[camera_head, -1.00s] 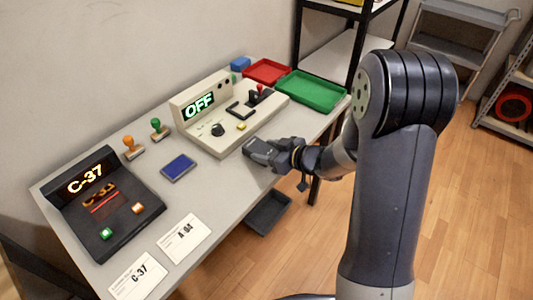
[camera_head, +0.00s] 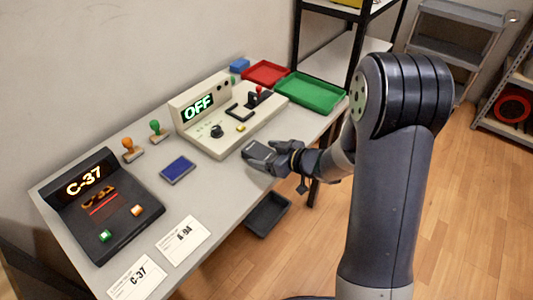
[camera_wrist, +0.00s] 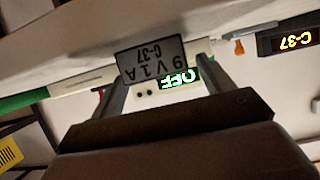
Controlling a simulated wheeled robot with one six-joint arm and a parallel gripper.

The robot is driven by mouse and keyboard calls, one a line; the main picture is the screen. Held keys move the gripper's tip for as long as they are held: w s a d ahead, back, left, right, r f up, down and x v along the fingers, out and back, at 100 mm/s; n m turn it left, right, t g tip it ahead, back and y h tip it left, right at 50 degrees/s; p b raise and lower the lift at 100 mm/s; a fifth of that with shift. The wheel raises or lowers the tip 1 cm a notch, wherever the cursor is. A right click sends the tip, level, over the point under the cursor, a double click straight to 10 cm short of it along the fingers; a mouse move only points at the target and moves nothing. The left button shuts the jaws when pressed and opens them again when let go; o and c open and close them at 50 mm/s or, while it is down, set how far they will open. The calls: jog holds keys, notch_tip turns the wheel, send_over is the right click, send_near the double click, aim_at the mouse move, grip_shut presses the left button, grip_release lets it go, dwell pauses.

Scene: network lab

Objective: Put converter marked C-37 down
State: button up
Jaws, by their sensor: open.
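The converter marked C-37 (camera_wrist: 152,60) shows its pale label, reading "9V 1A C-37", upside down in the wrist view. In the head view it is a small dark block (camera_head: 259,151) at the table's front edge, by the tester's near end. My gripper (camera_head: 272,157) is open around it. In the wrist view one finger of my gripper (camera_wrist: 160,75) is at each side of the converter, with a gap showing at the right finger. Whether the converter's underside fully rests on the table (camera_head: 222,182) is hard to tell.
A cream tester reading OFF (camera_head: 233,112) stands just behind. A dark scanner reading C-37 (camera_head: 105,205), a blue pad (camera_head: 178,169), two stamps (camera_head: 131,149) and label cards (camera_head: 184,240) lie left. Green (camera_head: 312,91) and red trays (camera_head: 267,72) are at the back right.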

jog(key=p+v, duration=0.1)
jog(key=v, duration=1.1)
jog(key=shift+p, duration=0.35)
